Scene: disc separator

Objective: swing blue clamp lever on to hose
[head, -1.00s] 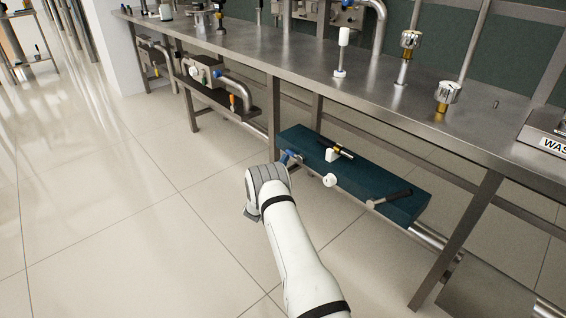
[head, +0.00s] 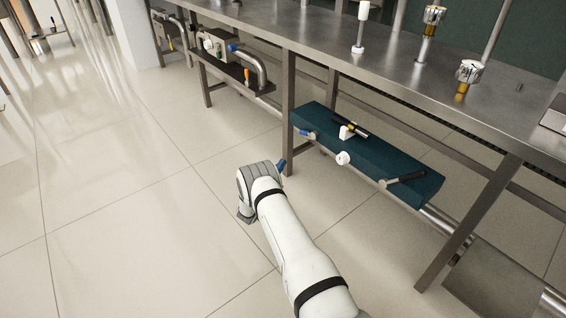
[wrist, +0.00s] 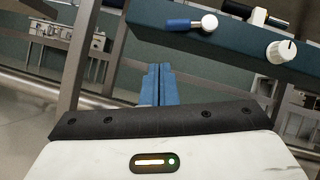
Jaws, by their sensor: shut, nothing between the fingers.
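The blue clamp lever (head: 307,134) is on the front of the dark blue box, near its left end. In the wrist view the lever (wrist: 184,23) has a blue grip lying roughly level and a round metal end at its right. My gripper (head: 281,165) is in front of the box, below and left of the lever and apart from it. Its blue fingers (wrist: 158,84) are together with nothing between them. I cannot make out for certain which part is the hose.
The dark blue box (head: 402,167) hangs under the steel bench (head: 400,75). On it are a white knob (head: 343,158), a black-handled lever (head: 405,177) and a black and gold rod on a white block (head: 347,131). A bench leg (head: 289,140) stands at its left. Floor in front is clear.

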